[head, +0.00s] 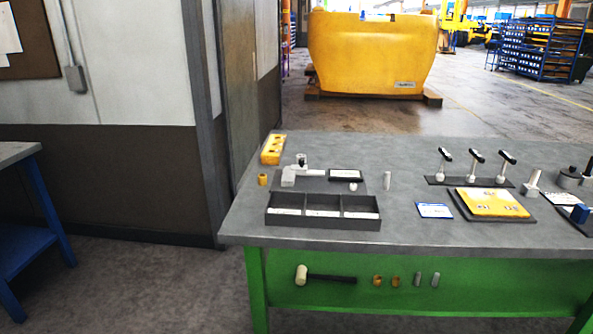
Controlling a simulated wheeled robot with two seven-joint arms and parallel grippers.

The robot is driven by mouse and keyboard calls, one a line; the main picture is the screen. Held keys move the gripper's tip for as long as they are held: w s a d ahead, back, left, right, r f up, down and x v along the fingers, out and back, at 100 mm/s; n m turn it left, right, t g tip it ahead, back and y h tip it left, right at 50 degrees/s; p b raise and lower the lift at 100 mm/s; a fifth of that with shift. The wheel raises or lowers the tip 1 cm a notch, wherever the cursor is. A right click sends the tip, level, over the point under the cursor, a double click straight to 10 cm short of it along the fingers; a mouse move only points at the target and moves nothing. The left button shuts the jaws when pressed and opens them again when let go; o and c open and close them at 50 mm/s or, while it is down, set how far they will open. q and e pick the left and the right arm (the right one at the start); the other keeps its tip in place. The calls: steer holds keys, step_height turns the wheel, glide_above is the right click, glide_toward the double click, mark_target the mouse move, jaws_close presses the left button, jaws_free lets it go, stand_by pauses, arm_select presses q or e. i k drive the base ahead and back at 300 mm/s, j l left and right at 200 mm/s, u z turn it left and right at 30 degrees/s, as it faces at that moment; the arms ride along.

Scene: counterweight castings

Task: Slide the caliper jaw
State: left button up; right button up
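A light grey device with an upright jaw-like block and a dark knob (299,170) sits on a dark grey plate (318,186) at the left part of the workbench. It looks like the caliper, but it is too small to tell how far its jaw is open. A small display-like panel (345,175) with a dark frame and a small pale round part (353,187) are at the right of the same plate. Neither of my grippers shows in the head view.
The grey-topped bench (400,232) has a three-compartment dark tray (322,222) in front of the plate. A brass bushing (262,180), a yellow block (273,149) and a metal pin (387,180) stand nearby. Rightward are several black-handled levers (477,160) and a yellow plate (488,203).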

mark_target(301, 168)
steer(key=i+j+z, duration=0.15)
steer(key=i, duration=0.35)
steer(key=i+j+z, duration=0.1)
steer(key=i+j, duration=0.3)
steer(key=i+j+z, duration=0.15)
steer(key=i+j, duration=0.2)
steer(key=i, duration=0.2)
